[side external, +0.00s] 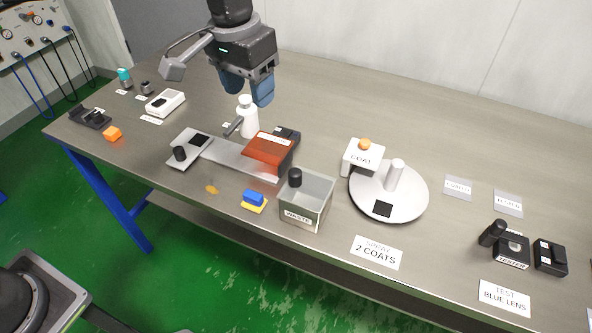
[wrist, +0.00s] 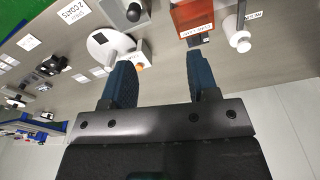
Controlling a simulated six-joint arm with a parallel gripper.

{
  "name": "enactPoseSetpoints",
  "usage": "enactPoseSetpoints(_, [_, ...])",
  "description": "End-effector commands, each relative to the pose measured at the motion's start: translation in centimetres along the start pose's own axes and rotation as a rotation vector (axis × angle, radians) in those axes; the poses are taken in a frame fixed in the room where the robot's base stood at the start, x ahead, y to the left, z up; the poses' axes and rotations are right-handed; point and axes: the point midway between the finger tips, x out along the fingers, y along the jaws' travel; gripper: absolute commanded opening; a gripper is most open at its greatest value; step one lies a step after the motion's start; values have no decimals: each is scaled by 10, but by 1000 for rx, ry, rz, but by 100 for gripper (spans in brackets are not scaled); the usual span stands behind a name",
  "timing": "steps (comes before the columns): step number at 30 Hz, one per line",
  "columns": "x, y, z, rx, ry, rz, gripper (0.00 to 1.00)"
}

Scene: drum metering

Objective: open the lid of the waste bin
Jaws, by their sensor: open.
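The waste bin (side external: 306,213) is a grey box with a WASTE label, near the front edge of the table. A black knob (side external: 295,177) shows at its top left; I cannot clearly tell how the lid lies. In the wrist view the bin (wrist: 113,12) is at the top, with the round black knob (wrist: 133,12) on it. My gripper (side external: 248,96) is open and empty, above the table behind and left of the bin. Its two blue fingers (wrist: 160,62) stand apart in the wrist view, with nothing between them.
A white bottle (side external: 247,121) stands below my gripper. An orange-red cover (side external: 268,149) on a grey track lies left of the bin. A round white turntable (side external: 411,205) with a COAT box (side external: 362,157) is to the right. Blue and yellow blocks (side external: 254,200) lie front left.

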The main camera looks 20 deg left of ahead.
Motion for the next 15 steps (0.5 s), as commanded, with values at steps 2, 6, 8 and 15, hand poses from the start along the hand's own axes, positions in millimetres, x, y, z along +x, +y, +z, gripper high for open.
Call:
enactPoseSetpoints(2, [22, 23, -15, 22, -38, -5, 54])
enactPoseSetpoints(6, [48, 49, -28, 43, -78, -12, 54])
enactPoseSetpoints(8, [54, 56, -31, 47, -89, -14, 54])
enactPoseSetpoints(15, [72, 62, -32, 52, -100, -17, 54])
